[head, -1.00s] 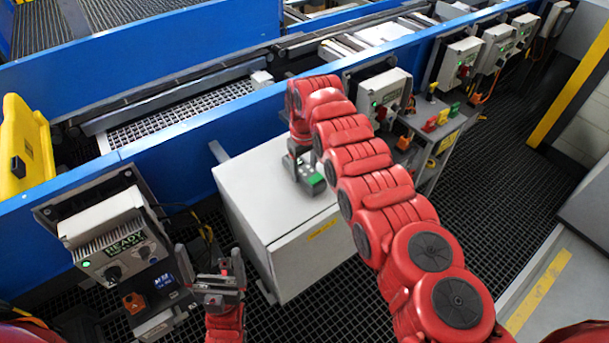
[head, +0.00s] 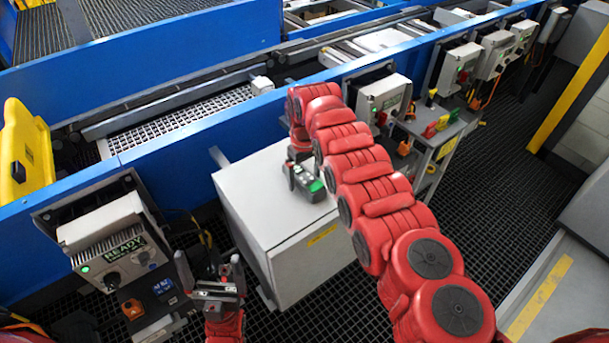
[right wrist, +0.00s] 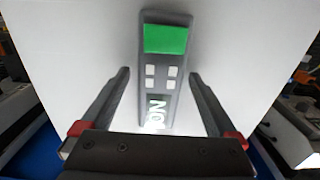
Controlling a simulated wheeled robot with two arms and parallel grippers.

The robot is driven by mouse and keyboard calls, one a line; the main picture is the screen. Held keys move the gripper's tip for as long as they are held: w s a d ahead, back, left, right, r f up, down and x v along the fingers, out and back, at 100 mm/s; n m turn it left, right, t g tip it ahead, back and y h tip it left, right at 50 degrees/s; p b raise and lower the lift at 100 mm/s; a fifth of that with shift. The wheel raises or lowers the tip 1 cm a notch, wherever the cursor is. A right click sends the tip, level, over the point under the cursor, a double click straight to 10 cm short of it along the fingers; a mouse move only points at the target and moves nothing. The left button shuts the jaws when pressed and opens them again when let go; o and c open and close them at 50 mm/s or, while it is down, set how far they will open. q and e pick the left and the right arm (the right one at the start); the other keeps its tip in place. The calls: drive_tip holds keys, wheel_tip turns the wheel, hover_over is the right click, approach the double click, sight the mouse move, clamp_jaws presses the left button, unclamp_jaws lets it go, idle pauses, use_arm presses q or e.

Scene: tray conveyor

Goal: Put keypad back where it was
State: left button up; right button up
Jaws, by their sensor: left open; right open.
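The keypad (head: 308,184) is a dark grey handset with a green screen and small pale buttons. It lies on top of the light grey cabinet (head: 262,200), near its middle. In the right wrist view the keypad (right wrist: 163,75) lies lengthwise between my right gripper's fingers (right wrist: 160,76). Both fingers stand apart from its sides, so that gripper is open and empty. In the head view my right gripper (head: 300,162) is right by the keypad and partly hidden by its own arm. My left gripper (head: 209,272) is open and empty, left of the cabinet's front.
A control box marked READY (head: 115,240) is at the left on the blue conveyor frame (head: 180,143). A small grey stand (head: 440,135) with coloured items is right of the cabinet. A yellow panel (head: 25,150) stands at far left. Dark grating floor lies around.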

sight(304, 176)
wheel_tip(304, 176, up, 6)
drive_tip(key=b, duration=0.3)
drive_tip(key=shift+r, duration=0.25)
wheel_tip(304, 176, up, 6)
drive_tip(key=p, duration=0.3)
drive_tip(key=shift+f, duration=0.2)
drive_tip(key=shift+d+f, duration=0.1)
